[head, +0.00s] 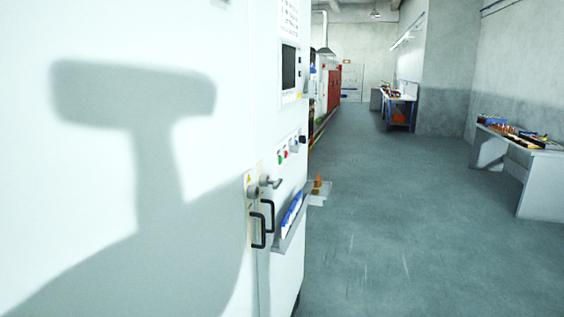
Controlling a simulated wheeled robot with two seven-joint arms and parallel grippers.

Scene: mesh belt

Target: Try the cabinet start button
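A tall white cabinet (120,40) fills the left of the head view, close to me. On its narrower right-hand part is a control row with a green button (281,161), a red button (285,154) and dark and grey knobs (294,145). A dark screen (289,67) sits above them. Which button is the start button cannot be read. Below are a grey handle or knob (264,181) and black door handles (268,215). Neither of my grippers is in view.
A shelf with blue-and-white items (291,214) juts from the cabinet. A small tray with an orange item (318,187) sticks out behind it. Clear floor (400,230) lies to the right. A workbench (530,165) stands at right, another (398,100) farther back.

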